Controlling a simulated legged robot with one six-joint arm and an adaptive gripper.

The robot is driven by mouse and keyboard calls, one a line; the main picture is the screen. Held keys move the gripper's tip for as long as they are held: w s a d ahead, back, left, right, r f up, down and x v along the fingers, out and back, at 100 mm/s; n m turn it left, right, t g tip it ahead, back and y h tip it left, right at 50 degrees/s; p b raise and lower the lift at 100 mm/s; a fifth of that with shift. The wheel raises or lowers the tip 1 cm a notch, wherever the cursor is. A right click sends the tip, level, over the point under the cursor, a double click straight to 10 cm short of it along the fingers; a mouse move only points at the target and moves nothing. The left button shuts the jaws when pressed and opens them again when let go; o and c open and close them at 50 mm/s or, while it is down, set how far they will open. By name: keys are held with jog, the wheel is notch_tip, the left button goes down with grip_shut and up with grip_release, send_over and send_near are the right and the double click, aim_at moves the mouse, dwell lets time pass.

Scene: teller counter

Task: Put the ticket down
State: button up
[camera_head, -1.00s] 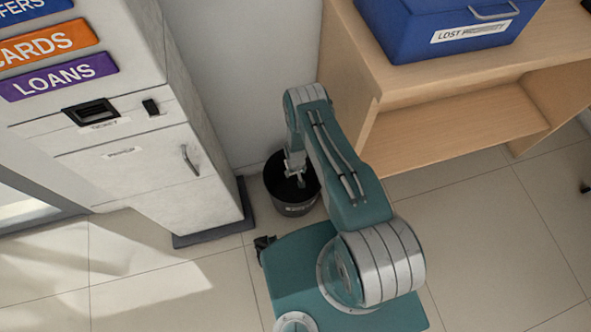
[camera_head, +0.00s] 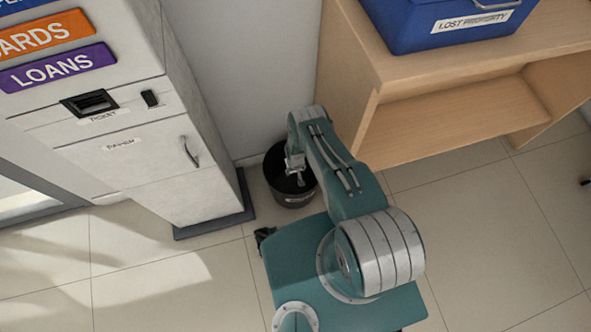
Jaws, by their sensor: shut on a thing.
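My gripper (camera_head: 298,174) is small in view at the end of my teal arm, which reaches forward. It is over the open mouth of a black bin (camera_head: 294,199) on the floor. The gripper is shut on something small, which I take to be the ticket. The ticket itself cannot be made out clearly at this size. How high the fingers are above the bin's rim, or whether they dip inside, I cannot tell.
A pale kiosk (camera_head: 150,160) with a ticket slot (camera_head: 90,103) stands left of the bin. A wooden counter (camera_head: 450,125) stands to the right, with a blue lost property box (camera_head: 410,25) on it. Tiled floor (camera_head: 490,240) is free at the lower right.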

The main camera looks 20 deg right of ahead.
jog(key=o, duration=0.5)
jog(key=shift+r, duration=0.1)
dwell(0.3)
notch_tip(320, 180, up, 7)
jog(key=shift+f, duration=0.1)
dwell(0.3)
dwell(0.4)
